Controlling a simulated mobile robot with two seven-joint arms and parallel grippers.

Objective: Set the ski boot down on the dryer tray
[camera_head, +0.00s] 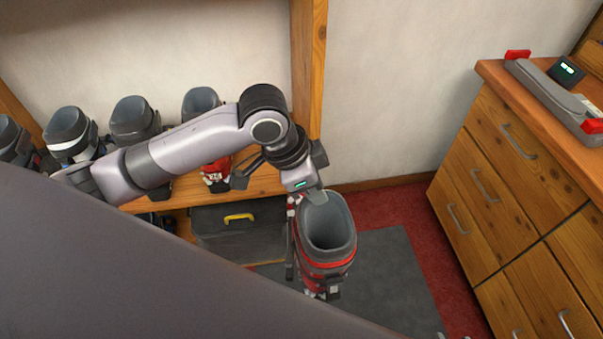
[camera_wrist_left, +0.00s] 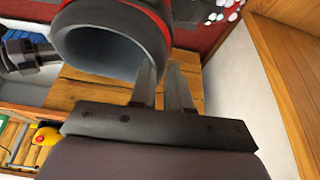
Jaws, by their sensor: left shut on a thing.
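The ski boot (camera_head: 328,262) is dark grey with red bands and buckles, and its open cuff faces up. My left gripper (camera_head: 312,192) is shut on the boot's cuff rim and holds it upright, seemingly above the floor. In the left wrist view the boot's round cuff (camera_wrist_left: 115,40) fills the upper left, against the fingers (camera_wrist_left: 162,88). I cannot pick out a dryer tray in either view. My right gripper is not in view.
Several other boots (camera_head: 133,120) stand on a wooden shelf (camera_head: 262,184) along the wall. A dark case with a yellow handle (camera_head: 239,217) sits below. A wooden drawer cabinet (camera_head: 500,190) at right bears a grey device with red ends (camera_head: 550,95). A grey mat (camera_head: 395,275) lies on red carpet.

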